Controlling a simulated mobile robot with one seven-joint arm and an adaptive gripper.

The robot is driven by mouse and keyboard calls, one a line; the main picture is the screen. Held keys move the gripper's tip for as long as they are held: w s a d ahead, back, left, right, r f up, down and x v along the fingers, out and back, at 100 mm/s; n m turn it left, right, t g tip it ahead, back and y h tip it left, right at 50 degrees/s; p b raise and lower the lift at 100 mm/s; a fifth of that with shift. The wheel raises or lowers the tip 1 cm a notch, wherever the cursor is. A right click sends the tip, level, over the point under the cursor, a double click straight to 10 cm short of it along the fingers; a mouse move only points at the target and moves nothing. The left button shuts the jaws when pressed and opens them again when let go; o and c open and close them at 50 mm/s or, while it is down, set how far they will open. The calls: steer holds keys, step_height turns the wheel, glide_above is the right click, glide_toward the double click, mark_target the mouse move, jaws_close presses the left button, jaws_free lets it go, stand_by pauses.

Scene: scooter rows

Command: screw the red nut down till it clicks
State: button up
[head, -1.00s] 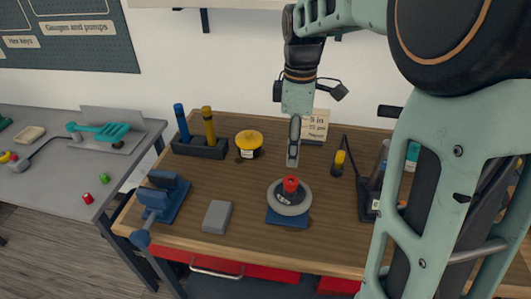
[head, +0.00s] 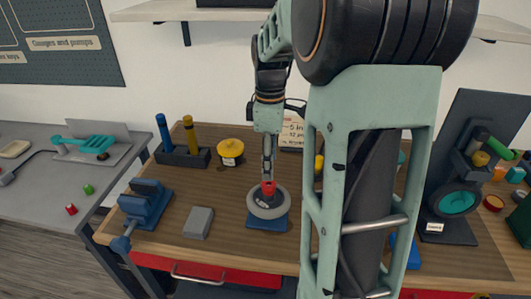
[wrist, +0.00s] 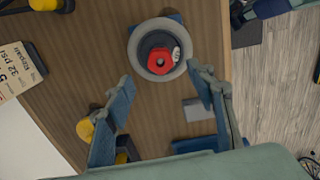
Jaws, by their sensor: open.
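The red nut (head: 267,188) sits on top of a dark hub inside a grey ring (head: 260,212), which rests on a blue base (head: 250,222) on the wooden bench. In the wrist view the red nut (wrist: 160,61) shows a hole at its middle, with a small white label beside it. My gripper (head: 267,176) points down just above or in front of the nut in the head view. In the wrist view my gripper (wrist: 165,88) has its two fingers spread wide, with nothing between them; the nut lies beyond the fingertips. Contact is not visible.
A grey block (head: 198,222) and a blue vise (head: 146,203) stand left of the ring. A yellow-topped container (head: 230,148) and a holder (head: 182,155) with blue and yellow handles stand behind. A wheel stand (head: 455,200) is at right. Bare wood surrounds the ring.

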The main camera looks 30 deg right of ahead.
mark_target(269, 185)
step_height(269, 185, down, 8)
steer(key=shift+r, duration=0.1)
stand_by(0.4)
steer(key=c, duration=1.2)
steer(key=o, duration=1.2)
steer(key=shift+m, duration=0.4)
